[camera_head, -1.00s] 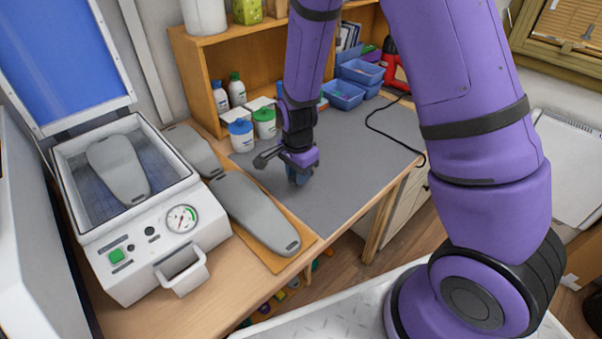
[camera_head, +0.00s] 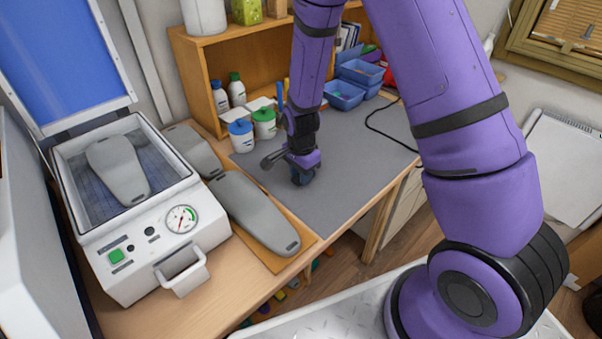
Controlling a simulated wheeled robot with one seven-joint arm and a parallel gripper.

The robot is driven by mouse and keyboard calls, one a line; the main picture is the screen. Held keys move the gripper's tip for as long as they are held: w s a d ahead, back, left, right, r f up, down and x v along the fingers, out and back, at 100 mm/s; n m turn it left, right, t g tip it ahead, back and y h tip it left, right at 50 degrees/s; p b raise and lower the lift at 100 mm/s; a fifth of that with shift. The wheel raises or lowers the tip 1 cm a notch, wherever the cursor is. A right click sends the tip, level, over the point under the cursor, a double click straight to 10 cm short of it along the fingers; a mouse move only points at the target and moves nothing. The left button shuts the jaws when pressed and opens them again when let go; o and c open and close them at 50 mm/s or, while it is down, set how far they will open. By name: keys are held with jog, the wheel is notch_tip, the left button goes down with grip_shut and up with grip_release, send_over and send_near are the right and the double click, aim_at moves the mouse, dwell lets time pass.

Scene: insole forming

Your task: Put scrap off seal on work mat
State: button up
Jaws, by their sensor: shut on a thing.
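The grey work mat (camera_head: 345,185) lies flat on the wooden bench. My gripper (camera_head: 303,179) is low over the mat's middle, shut on a small dark blue piece (camera_head: 303,181), which I take to be the scrap. The wrist and fingers hide much of it, and I cannot tell whether it touches the mat. The forming press (camera_head: 150,235) stands open at the left with its blue lid raised. Its seal runs around the rim of the box (camera_head: 72,214), and I see no scrap on the visible rim. A grey insole form (camera_head: 118,168) lies inside.
Grey forms lie on a wooden board (camera_head: 277,262) between press and mat. Blue-lidded (camera_head: 241,137) and green-lidded (camera_head: 264,124) jars stand at the mat's back edge. Blue bins (camera_head: 345,95) and a black cable (camera_head: 378,131) are behind right. The mat's front is clear.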

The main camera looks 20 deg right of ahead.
jog(key=o, duration=0.9)
jog(key=shift+f, duration=0.1)
notch_tip(320, 180, up, 12)
jog(key=shift+r, duration=0.25)
jog(key=s+d+r+n+t, duration=0.1)
jog(key=s+d+r+n, duration=0.2)
jog(key=r, duration=0.6)
jog(key=s+d+r+n+t, duration=0.1)
jog(key=s+r+n, duration=0.2)
jog(key=s+r, duration=0.4)
jog(key=shift+s+d+r+n+t, duration=0.6)
jog(key=shift+s+r+n, duration=0.9)
jog(key=shift+s, duration=1.1)
jog(key=shift+s+d+r+n+t, duration=0.55)
jog(key=shift+s+r+n, duration=0.5)
jog(key=shift+s+r, duration=1.3)
jog(key=shift+s+d+r+n+t, duration=0.6)
jog(key=shift+s+r+n, duration=0.75)
jog(key=shift+s, duration=1.5)
jog(key=shift+d+r, duration=0.1)
jog(key=shift+d, duration=0.05)
